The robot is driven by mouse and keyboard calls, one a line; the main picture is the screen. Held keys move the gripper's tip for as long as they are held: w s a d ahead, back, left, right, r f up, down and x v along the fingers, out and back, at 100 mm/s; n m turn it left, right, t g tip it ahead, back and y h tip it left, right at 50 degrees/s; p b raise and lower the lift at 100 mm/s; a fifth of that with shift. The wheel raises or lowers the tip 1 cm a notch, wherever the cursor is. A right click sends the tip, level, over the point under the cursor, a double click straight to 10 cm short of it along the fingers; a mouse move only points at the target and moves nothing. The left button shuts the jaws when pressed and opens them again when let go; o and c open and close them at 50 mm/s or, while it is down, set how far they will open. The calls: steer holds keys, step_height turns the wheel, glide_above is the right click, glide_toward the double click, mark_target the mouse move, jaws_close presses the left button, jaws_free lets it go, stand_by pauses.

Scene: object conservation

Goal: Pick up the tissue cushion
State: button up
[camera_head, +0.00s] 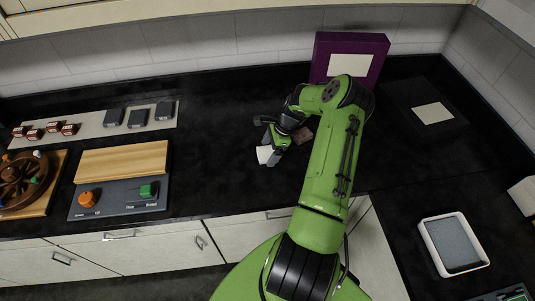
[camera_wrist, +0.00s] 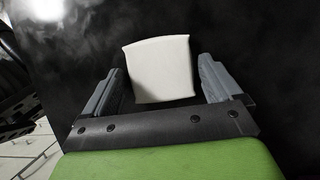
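The tissue cushion (camera_wrist: 160,68) is a small white, roughly square pad with slightly bowed edges. In the wrist view it is centred between the two grey fingers, with a gap on each side. In the head view the cushion (camera_head: 264,154) shows as a white patch on the black counter, partly hidden by my gripper (camera_head: 269,146). My gripper (camera_wrist: 160,84) is open and reaches down over the cushion. I cannot tell how far the fingertips are above the counter.
A small brown block (camera_head: 303,134) lies just right of my gripper. A grey panel with knobs (camera_head: 118,198) and a wooden-based wheel (camera_head: 45,186) are at left. A white tray (camera_head: 428,234) lies at lower right.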

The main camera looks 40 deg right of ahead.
steer(key=c, duration=0.7)
